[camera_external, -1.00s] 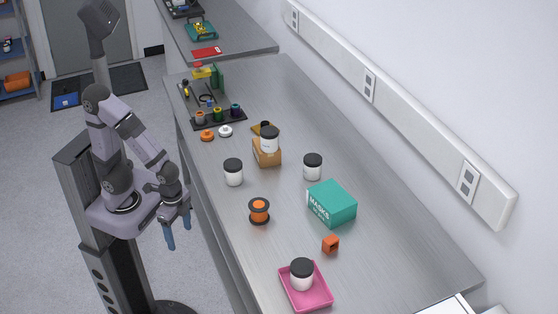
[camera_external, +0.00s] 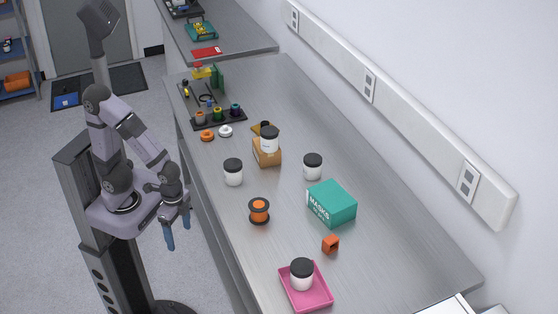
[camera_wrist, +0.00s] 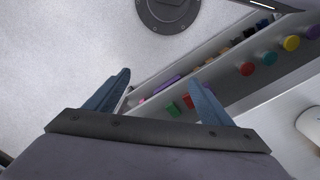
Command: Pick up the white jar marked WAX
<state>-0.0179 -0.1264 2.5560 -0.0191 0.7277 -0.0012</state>
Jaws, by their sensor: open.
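Several white jars with black lids stand on the steel bench; I cannot read a WAX mark on any of them. One jar (camera_external: 233,173) stands near the bench's left edge. Another jar (camera_external: 269,141) is on top of a cardboard box (camera_external: 267,156). A third jar (camera_external: 313,167) stands alone towards the wall. One more jar (camera_external: 301,275) sits in a pink tray (camera_external: 318,296) at the near end. My gripper (camera_external: 179,232) hangs beside the bench's left edge, open and empty, away from all jars. Its blue fingers (camera_wrist: 163,100) show spread apart in the wrist view.
A teal MASKS box (camera_external: 332,204), an orange spool (camera_external: 259,211) and a small orange block (camera_external: 330,244) stand among the jars. A black holder (camera_external: 220,119) with coloured pieces lies further back. The bench's edge (camera_external: 211,207) lies beside my gripper.

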